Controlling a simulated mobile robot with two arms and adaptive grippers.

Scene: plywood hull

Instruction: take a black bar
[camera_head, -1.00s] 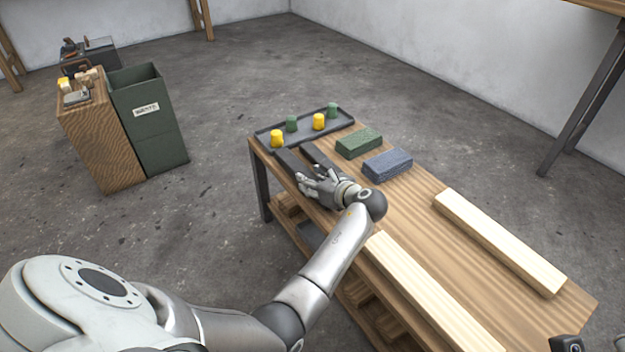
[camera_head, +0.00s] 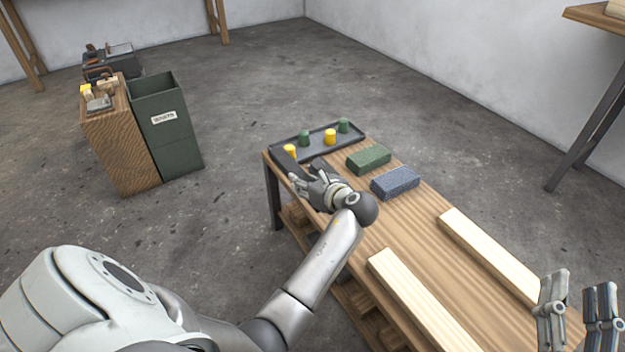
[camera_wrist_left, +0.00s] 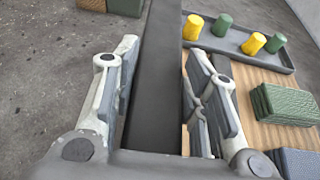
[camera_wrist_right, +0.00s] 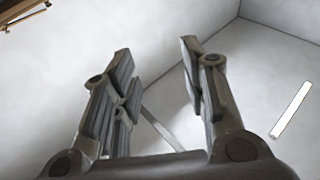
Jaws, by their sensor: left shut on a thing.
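A long black bar (camera_wrist_left: 157,70) lies between the fingers of my left gripper (camera_wrist_left: 155,105) in the left wrist view. In the head view my left gripper (camera_head: 311,184) is shut on it at the left edge of the workbench, and the bar's far end (camera_head: 285,161) shows beyond the fingers. A second black bar (camera_wrist_left: 226,63) lies on the bench to the right of the held one, partly hidden by a finger. My right gripper (camera_head: 580,308) is open and empty at the lower right; its spread fingers also show in the right wrist view (camera_wrist_right: 155,75).
A dark tray (camera_head: 311,149) with yellow and green pegs is at the bench's far end. A green block (camera_head: 368,158) and a blue-grey block (camera_head: 395,183) stand nearby. Two pale beams (camera_head: 425,300) (camera_head: 490,255) lie along the bench (camera_head: 410,235). A green waste bin (camera_head: 170,135) stands on the floor.

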